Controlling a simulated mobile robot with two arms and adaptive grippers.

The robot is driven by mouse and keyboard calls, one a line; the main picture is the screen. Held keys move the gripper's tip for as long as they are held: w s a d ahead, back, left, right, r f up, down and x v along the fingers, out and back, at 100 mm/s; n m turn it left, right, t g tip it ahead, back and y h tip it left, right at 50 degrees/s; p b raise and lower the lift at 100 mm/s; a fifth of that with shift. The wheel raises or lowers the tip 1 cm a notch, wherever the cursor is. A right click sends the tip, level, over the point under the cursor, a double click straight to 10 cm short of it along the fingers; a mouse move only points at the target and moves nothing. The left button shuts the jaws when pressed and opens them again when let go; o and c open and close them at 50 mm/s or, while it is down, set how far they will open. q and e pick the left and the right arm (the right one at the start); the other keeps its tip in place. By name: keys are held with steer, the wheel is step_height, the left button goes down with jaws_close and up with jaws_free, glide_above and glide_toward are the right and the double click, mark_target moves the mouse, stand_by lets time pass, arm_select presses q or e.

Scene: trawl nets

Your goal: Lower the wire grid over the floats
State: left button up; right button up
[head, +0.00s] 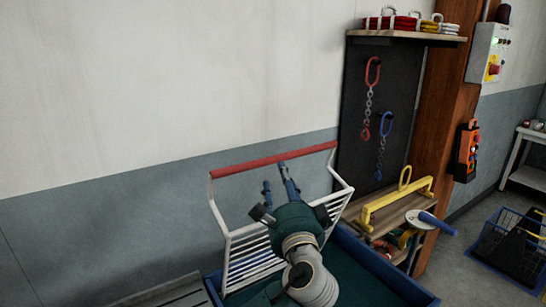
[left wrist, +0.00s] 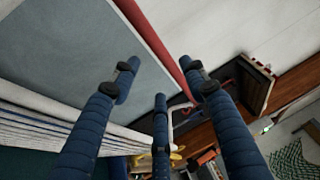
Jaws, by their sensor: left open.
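The white wire grid (head: 249,262) stands raised and tilted at the back of a blue-edged bin (head: 388,276). Its red bar (head: 238,168) runs along its upper edge. My left gripper (head: 276,178) is open in front of the grid, with its fingertips just below the red bar in the picture. In the left wrist view my left gripper's (left wrist: 158,76) three fingers are spread, and the red bar (left wrist: 172,52) passes behind them, nearest the right fingertip. It looks ungripped. The grid's white bars (left wrist: 60,122) show at left. No floats can be made out. My right gripper is out of view.
A wall stands close behind the grid. To the right, a wooden shelf unit holds a yellow lifting beam (head: 395,202). Red (head: 371,90) and blue (head: 382,145) chains hang on a dark panel. A wire basket (head: 510,250) sits on the floor at far right.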

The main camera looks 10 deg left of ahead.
mark_target(274, 162)
arm_select(q)
steer(key=x, duration=0.1)
steer(key=p+x, duration=0.1)
steer(key=x, duration=0.1)
steer(key=p+x, duration=0.1)
steer(key=shift+w+a+r, duration=0.25)
steer(key=shift+a+r, duration=0.05)
steer(key=shift+r, duration=0.05)
steer(key=x, duration=0.2)
steer(key=p+x, duration=0.1)
steer(key=x, duration=0.1)
steer(key=shift+f, duration=0.25)
steer(key=shift+w+a, duration=0.15)
steer(key=shift+w, duration=0.3)
steer(key=c, duration=0.8)
jaws_close()
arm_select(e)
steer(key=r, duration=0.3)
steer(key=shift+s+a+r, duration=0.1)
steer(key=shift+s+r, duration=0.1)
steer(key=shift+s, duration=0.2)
